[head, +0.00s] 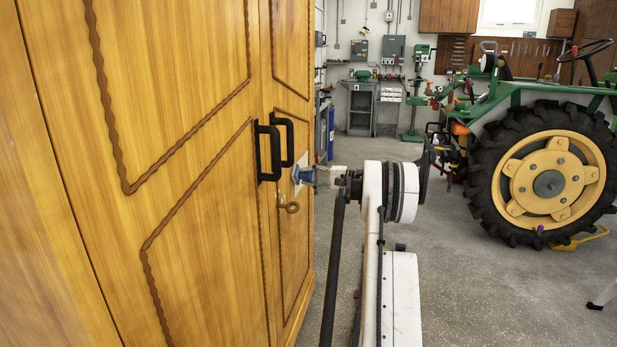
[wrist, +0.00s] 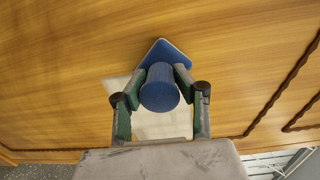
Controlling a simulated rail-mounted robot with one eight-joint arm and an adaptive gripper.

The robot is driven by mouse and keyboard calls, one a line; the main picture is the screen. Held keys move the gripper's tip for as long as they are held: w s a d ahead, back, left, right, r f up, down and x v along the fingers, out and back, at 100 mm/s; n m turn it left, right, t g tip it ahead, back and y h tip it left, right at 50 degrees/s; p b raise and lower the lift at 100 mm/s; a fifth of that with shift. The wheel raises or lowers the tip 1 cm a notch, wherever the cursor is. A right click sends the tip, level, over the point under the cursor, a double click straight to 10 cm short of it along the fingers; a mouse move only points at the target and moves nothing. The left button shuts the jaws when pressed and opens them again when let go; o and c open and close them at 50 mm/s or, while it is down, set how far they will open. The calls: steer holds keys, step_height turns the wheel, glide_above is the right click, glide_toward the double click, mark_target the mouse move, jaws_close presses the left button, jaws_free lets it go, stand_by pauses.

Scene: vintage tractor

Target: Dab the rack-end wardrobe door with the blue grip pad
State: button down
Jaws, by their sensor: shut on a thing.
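My gripper (wrist: 160,76) is shut on the blue grip pad (wrist: 160,94), a round blue knob with a flat blue, pale-edged plate on its far side. In the head view my gripper (head: 318,177) and the blue grip pad (head: 303,176) are at the far wooden wardrobe door (head: 292,80), right of the black handles. The door fills the wrist view (wrist: 70,55) as a wood-grain panel. A pale square patch (wrist: 160,125) shows on the door, partly behind the pad and fingers. The pad's face is hidden, and I cannot tell whether it touches the door.
Two black handles (head: 269,152) (head: 287,140) and a brass key (head: 291,207) stick out from the wardrobe close to my gripper. A green tractor with a big wheel (head: 549,184) stands to the right. The grey floor (head: 460,290) between is mostly clear.

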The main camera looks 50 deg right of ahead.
steer(key=shift+s+a+b, duration=0.25)
steer(key=shift+s+a, duration=0.55)
steer(key=shift+a, duration=1.3)
steer(key=shift+s+a+b, duration=0.25)
steer(key=shift+s+a, duration=0.6)
steer(key=shift+a, duration=1.3)
steer(key=shift+s+a+b, duration=0.25)
steer(key=shift+s+a, duration=0.55)
steer(key=shift+a, duration=1.3)
steer(key=shift+s, duration=0.15)
steer(key=shift+v, duration=2.85)
steer(key=shift+d+f, duration=0.1)
steer(key=shift+v, duration=1.5)
steer(key=shift+f, duration=0.1)
